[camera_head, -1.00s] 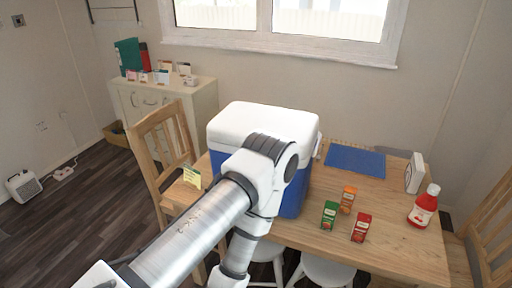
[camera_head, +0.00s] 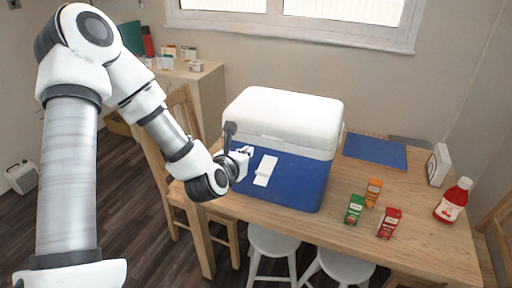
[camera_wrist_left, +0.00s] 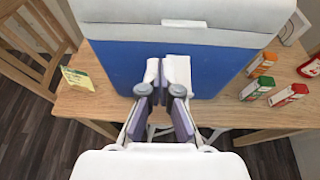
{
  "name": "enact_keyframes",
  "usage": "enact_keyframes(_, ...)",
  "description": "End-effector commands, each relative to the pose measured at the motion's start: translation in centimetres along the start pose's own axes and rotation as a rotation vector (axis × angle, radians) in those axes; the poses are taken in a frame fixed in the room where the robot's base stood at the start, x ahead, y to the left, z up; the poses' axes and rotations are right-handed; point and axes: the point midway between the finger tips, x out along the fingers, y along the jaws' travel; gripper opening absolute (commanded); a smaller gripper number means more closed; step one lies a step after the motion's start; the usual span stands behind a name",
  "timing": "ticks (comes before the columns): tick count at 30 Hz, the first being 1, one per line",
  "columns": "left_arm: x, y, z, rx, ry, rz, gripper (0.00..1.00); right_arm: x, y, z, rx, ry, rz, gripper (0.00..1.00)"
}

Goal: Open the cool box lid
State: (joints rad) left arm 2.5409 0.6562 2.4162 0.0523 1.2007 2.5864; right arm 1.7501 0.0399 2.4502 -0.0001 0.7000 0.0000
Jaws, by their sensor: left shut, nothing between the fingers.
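The cool box has a blue body (camera_head: 290,180) and a white lid (camera_head: 285,108). It stands on the wooden table, and its lid lies closed on top. A white latch plate (camera_head: 265,170) shows on its front face. In the left wrist view the blue front (camera_wrist_left: 118,65) and the lid's edge (camera_wrist_left: 130,33) fill the upper middle. My left gripper (camera_head: 243,153) is shut and empty at the cool box's front, just left of the latch and below the lid. I cannot tell whether it touches the box. My right gripper is not in view.
Small cartons, one green (camera_head: 354,209), one orange (camera_head: 373,192) and one red (camera_head: 389,222), stand right of the box with a red bottle (camera_head: 453,200). A blue mat (camera_head: 375,152) lies behind. A yellow note (camera_wrist_left: 78,79) and a wooden chair (camera_head: 180,150) are to the left.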

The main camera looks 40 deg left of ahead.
Motion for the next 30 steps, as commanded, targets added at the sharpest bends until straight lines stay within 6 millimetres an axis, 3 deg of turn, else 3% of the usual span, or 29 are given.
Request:
enact_keyframes(5,2.1,-0.1,0.2,0.009,0.001,0.0,0.0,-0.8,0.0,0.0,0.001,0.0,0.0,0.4)
enact_keyframes(16,8.9,-0.1,0.1,0.009,0.002,-0.001,0.0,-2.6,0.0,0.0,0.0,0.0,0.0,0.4)
enact_keyframes(30,9.8,-0.1,0.0,0.006,0.004,-0.002,0.0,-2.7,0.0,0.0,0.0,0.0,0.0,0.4)
